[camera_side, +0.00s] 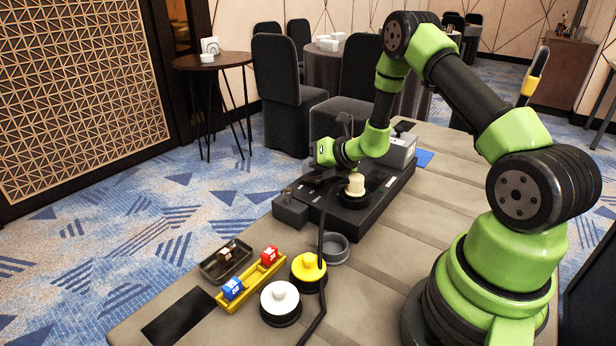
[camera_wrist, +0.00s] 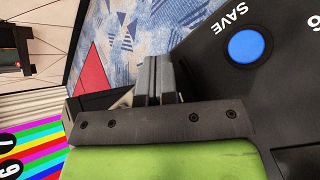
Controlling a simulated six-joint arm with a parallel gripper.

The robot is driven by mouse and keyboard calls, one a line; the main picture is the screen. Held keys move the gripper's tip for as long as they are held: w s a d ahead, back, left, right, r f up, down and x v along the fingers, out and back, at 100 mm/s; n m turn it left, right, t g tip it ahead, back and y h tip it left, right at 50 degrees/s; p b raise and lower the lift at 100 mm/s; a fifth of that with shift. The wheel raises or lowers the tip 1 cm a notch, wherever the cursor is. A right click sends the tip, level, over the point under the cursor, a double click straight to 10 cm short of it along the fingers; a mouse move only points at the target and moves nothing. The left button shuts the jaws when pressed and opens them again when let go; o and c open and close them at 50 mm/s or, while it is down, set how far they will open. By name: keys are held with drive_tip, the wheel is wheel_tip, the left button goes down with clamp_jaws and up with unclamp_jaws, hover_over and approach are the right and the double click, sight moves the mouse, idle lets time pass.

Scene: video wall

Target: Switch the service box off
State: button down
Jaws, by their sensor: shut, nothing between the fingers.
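A small dark box (camera_side: 290,209) with a small knob-like part on top stands at the near left end of the black console (camera_side: 375,195) in the side view. It may be the service box; no label is readable, and I cannot tell its switch position. In the wrist view, a dark box edge (camera_wrist: 88,103) and a pale part (camera_wrist: 124,99) are partly hidden behind my gripper (camera_wrist: 158,62). My gripper's grey fingers are together and empty. In the side view, its fingertips are hard to make out, over the console's left side.
A blue SAVE button (camera_wrist: 247,46) is on the console right of my fingers. A yellow knob (camera_side: 309,267), a white knob (camera_side: 280,297), a grey dish (camera_side: 335,247) and a yellow tray (camera_side: 250,283) with coloured blocks are nearby. A black cable runs past the knobs.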

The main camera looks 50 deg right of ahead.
sight(315, 179)
drive_tip(key=shift+r, duration=0.1)
drive_tip(key=shift+s+r, duration=0.1)
drive_tip(key=shift+r, duration=0.6)
drive_tip(key=shift+r, duration=0.1)
drive_tip(key=shift+s+r, duration=0.2)
drive_tip(key=shift+r, duration=1)
drive_tip(key=shift+s+r, duration=0.2)
drive_tip(key=shift+r, duration=1)
